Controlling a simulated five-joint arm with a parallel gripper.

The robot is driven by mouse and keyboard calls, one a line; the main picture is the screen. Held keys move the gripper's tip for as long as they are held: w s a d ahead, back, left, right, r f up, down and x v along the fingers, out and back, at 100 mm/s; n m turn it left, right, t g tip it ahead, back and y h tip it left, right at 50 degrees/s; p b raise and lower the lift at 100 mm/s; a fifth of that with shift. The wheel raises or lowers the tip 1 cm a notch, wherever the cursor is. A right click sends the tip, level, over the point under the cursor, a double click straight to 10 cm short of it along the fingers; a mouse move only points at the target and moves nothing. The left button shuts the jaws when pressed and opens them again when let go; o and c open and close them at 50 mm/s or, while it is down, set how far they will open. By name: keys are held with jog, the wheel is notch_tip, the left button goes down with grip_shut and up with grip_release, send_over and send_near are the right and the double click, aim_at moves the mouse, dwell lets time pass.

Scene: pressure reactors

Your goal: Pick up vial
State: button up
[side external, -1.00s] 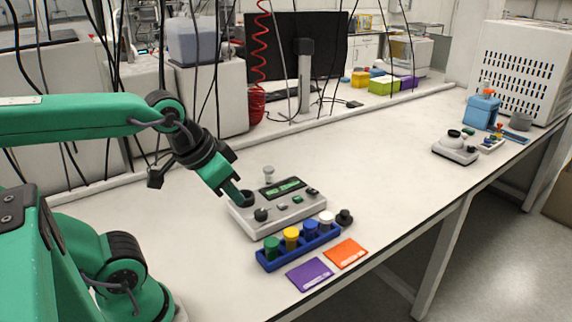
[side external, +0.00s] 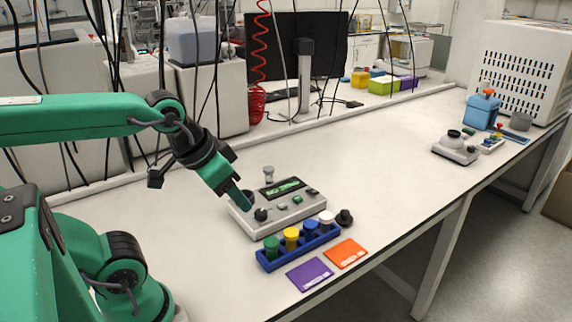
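My gripper (side external: 246,203) points down at the left end of a grey-white reactor device (side external: 282,217) with a green display. Its fingertips are at or just over a dark round well there; I cannot tell whether they touch. The fingers look close together, but their gap and anything between them are too small to make out. A small grey-white vial-like piece (side external: 268,174) stands at the back of the device. In front, a blue rack (side external: 297,250) holds several capped vials: green (side external: 272,248), yellow (side external: 291,238), blue (side external: 310,231) and white (side external: 327,220).
A black knob-like piece (side external: 345,218) stands right of the rack. Purple (side external: 310,274) and orange (side external: 346,253) cards lie near the front edge. A second small device (side external: 455,149) and a blue bottle (side external: 481,110) are far right. The middle of the bench is clear.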

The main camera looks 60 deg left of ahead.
jog(key=shift+o, duration=0.6)
jog(key=shift+w, duration=0.1)
jog(key=m+g, duration=0.4)
jog(key=g, duration=0.1)
send_over(326, 215)
jog(key=f, duration=1.3)
jog(key=shift+s, duration=0.25)
jog(key=shift+w+f+g, duration=0.25)
jog(key=shift+f+g, duration=0.05)
jog(key=shift+f, duration=4.05)
